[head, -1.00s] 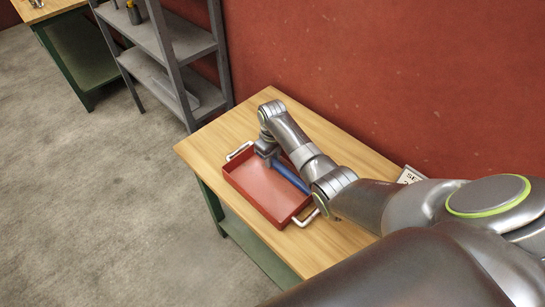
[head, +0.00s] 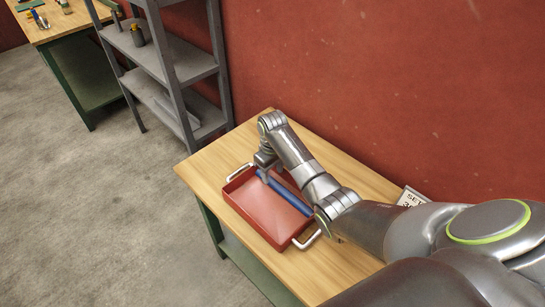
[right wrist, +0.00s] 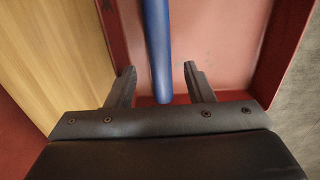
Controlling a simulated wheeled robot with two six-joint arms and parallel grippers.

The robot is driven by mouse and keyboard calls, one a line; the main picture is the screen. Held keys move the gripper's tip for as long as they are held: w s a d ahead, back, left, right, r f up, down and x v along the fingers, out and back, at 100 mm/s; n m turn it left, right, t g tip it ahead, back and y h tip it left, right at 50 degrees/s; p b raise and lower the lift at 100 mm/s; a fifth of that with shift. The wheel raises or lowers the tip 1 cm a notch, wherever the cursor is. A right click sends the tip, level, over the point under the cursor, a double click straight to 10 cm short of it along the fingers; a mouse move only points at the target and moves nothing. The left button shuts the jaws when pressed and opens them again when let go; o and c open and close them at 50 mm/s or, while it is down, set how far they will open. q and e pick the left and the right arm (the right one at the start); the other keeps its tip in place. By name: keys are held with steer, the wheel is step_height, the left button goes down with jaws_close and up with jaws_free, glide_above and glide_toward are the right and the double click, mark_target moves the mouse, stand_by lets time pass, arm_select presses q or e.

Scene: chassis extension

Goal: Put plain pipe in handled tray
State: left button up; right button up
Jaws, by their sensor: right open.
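The plain pipe is a blue rod (head: 287,193) lying inside the red handled tray (head: 262,215), along its side nearer the wall. The tray sits on the wooden table with a pale metal handle at each end. My right gripper (head: 264,166) is above the tray's far end, over the end of the pipe. In the right wrist view the pipe (right wrist: 157,45) runs between the two open fingers of the gripper (right wrist: 160,84), with a gap on each side. The tray's floor (right wrist: 215,40) shows beneath. My left gripper is not in view.
The wooden table (head: 330,270) has bare room around the tray. A sign (head: 412,197) stands near the wall. A grey shelf (head: 160,75) and another workbench (head: 75,25) with tools stand at the back left.

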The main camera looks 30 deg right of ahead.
step_height(320, 180, up, 8)
steer(key=shift+b, duration=0.3)
stand_by(0.4)
